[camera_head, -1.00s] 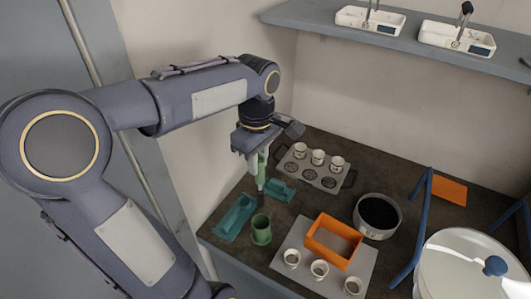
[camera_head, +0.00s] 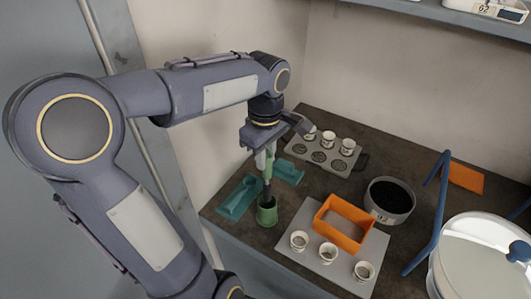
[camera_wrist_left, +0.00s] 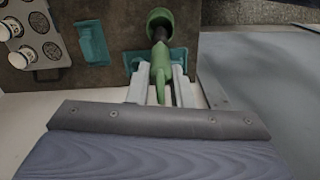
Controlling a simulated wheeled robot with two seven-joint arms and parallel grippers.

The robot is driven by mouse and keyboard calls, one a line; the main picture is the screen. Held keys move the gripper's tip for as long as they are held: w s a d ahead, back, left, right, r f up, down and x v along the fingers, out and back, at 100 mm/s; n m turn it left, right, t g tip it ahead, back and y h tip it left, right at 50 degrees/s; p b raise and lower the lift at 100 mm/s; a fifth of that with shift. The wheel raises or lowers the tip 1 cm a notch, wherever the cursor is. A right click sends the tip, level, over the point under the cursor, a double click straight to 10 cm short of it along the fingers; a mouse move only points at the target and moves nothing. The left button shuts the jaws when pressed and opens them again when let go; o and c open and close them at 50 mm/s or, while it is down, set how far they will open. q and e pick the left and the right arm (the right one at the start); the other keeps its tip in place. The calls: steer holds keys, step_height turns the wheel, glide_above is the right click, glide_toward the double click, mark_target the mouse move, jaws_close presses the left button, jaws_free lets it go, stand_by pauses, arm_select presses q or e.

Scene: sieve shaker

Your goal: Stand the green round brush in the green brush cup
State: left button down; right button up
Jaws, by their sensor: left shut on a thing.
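My left gripper (camera_head: 266,150) is shut on the green round brush (camera_head: 269,166) by its handle. The brush hangs nearly upright with its dark bristles down. The green brush cup (camera_head: 267,213) stands on the bench right below. The bristle end meets the cup's mouth in the head view; how far it is inside cannot be told. In the left wrist view the brush (camera_wrist_left: 162,64) lies between the two fingers (camera_wrist_left: 161,82). Its dark end overlaps the opening of the cup (camera_wrist_left: 160,17). My right gripper is out of view.
An orange tray (camera_head: 343,239) and small white cups stand on a grey plate to the right. A dark-filled pan (camera_head: 389,215), a blue stand (camera_head: 429,220) and a white lidded vessel (camera_head: 465,262) are farther right.

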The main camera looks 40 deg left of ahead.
mark_target(265, 171)
arm_select(q)
steer(key=shift+f+b, duration=1.8)
steer(key=shift+f, duration=0.9)
steer(key=c, duration=1.2)
jaws_free()
steer(key=shift+r, duration=0.1)
step_height(265, 171, up, 8)
steer(key=shift+f+p, duration=0.15)
steer(key=shift+p, duration=0.15)
steer(key=s+d+f+m+t+h, duration=0.3)
steer(key=s+d+f+m+t, duration=0.2)
steer(key=m, duration=1.1)
steer(key=s+d+f, duration=0.3)
steer(key=s+d, duration=0.2)
steer(key=s, duration=0.2)
steer(key=shift+s+d+f+t+h, duration=0.15)
steer(key=shift+s+f+t+h, duration=0.15)
steer(key=shift+h, duration=0.1)
